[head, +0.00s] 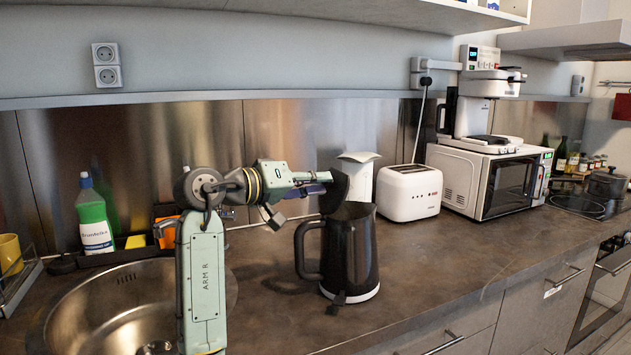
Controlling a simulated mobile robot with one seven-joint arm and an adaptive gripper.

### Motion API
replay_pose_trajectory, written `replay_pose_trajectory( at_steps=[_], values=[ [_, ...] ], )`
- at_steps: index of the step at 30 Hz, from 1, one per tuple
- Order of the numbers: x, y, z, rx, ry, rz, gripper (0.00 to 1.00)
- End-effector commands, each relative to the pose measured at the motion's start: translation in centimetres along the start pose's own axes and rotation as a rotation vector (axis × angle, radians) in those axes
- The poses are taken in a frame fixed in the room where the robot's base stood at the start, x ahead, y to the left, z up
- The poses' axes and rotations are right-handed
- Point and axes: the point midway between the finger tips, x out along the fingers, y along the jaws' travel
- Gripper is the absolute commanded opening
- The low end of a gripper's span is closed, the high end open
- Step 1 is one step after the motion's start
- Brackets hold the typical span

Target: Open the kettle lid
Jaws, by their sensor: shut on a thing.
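A dark kettle (362,255) with a white base stands upright on the counter, its handle on the left side. Its dark lid (336,194) is raised and steeply tilted above the left part of the rim. My gripper (322,180) reaches in from the left and is shut on the lid at its upper edge. The exact contact between the fingertips and the lid is small and partly hidden.
A white appliance (359,166) stands right behind the kettle, and a white toaster (409,193) is to its right. A microwave (482,180) carries a coffee maker. The sink (62,325) is at left, with a green bottle (93,215) behind it. The counter front right is clear.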

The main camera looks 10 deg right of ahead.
Motion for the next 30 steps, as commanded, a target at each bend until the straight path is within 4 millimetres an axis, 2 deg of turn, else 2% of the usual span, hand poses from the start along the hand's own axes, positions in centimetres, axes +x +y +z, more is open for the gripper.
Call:
replay_pose_trajectory(
  at_steps=[1,15,16,25,30],
  values=[
    [0.22,-0.54,0.45,-0.007,-0.012,-0.007,0.0],
    [0.26,-0.63,0.5,-0.008,-0.012,-0.008,0.0],
    [0.26,-0.64,0.51,-0.008,-0.013,-0.008,0.19],
    [0.13,-0.3,0.25,-0.004,-0.007,-0.004,0.39],
    [0.09,-0.22,0.18,-0.003,-0.005,-0.003,0.39]
  ],
)
